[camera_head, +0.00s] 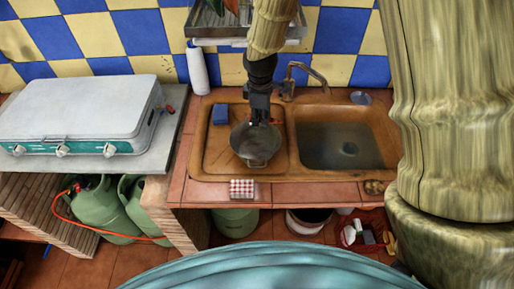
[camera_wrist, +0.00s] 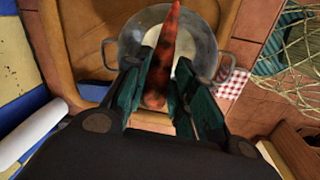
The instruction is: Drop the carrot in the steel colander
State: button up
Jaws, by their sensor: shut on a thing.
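The steel colander (camera_head: 256,150) is a round grey bowl with small handles on the drainboard left of the sink basin. It also shows in the wrist view (camera_wrist: 208,24), below my gripper. The carrot (camera_wrist: 160,62) is orange-red with dark patches and lies between my two green-padded fingers. My gripper (camera_wrist: 162,92) is shut on it, with the tip reaching out past the fingers over the colander's opening. In the head view my gripper (camera_head: 259,121) is above the back part of the colander. The carrot is hard to make out in that view.
A blue sponge (camera_head: 220,113) lies behind and left of the colander. The faucet (camera_head: 301,73) and sink basin (camera_head: 345,146) are to the right.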

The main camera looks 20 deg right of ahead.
jog(key=shift+w+f+b, duration=0.2)
jog(key=shift+f, duration=0.35)
jog(key=shift+w+f+b, duration=0.15)
jog(key=shift+f, duration=0.35)
jog(key=shift+f+b, duration=0.3)
jog(key=shift+f, duration=0.05)
jog(key=shift+s+d, duration=0.1)
jog(key=shift+s, duration=0.35)
jog(key=shift+w+f, duration=0.2)
jog(key=shift+w, duration=0.05)
jog(key=o, duration=0.7)
jog(key=shift+c, duration=0.2)
jog(key=o, duration=0.3)
jog(key=shift+s+r, duration=0.15)
jog(key=shift+o, duration=0.2)
